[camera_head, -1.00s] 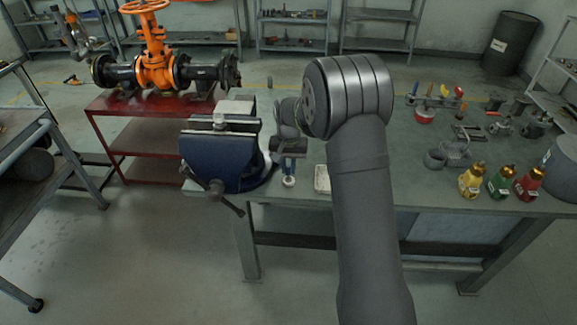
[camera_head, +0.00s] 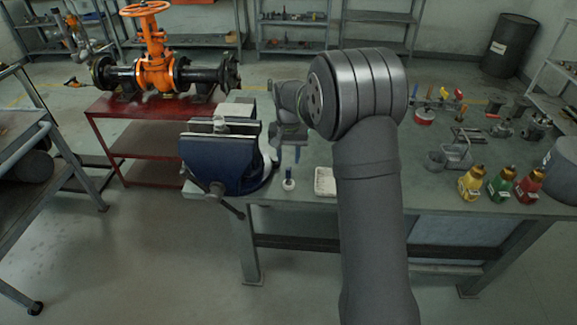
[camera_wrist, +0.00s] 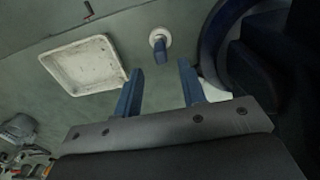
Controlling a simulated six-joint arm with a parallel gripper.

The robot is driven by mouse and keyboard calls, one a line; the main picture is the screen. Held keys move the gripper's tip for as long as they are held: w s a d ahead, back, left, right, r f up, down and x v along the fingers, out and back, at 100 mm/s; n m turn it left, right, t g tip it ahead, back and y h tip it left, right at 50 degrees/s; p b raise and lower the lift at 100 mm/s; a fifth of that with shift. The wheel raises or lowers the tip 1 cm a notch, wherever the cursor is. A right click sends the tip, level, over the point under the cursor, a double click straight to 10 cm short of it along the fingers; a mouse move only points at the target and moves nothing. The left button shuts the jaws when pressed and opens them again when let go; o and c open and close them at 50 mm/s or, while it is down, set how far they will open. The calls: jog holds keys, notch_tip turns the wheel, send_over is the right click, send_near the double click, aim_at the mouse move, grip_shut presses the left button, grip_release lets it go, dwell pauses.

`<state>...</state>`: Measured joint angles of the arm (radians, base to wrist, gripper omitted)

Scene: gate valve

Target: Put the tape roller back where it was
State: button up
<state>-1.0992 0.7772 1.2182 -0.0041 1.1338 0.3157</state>
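A small white round piece with a blue upright part, which I take to be the tape roller (camera_head: 288,184), stands on the workbench near its front edge, between the vise and a white tray. It also shows in the wrist view (camera_wrist: 159,41), just past my fingertips and apart from them. My gripper (camera_head: 287,160) is above and behind it in the head view. In the wrist view its two blue fingers (camera_wrist: 160,68) are spread, with nothing between them.
The blue vise (camera_head: 222,160) stands close on the left, with a white piece on its jaws. The shallow white tray (camera_head: 325,182) lies close on the right. Several bottles (camera_head: 502,185) and a wire basket (camera_head: 457,155) are farther right. The valve (camera_head: 154,60) is on a red table.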

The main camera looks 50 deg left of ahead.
aim_at(289, 168)
notch_tip(289, 168, up, 6)
jog(key=shift+r, duration=0.2)
jog(key=shift+f, duration=0.15)
notch_tip(289, 168, down, 12)
jog(key=shift+r, duration=1.8)
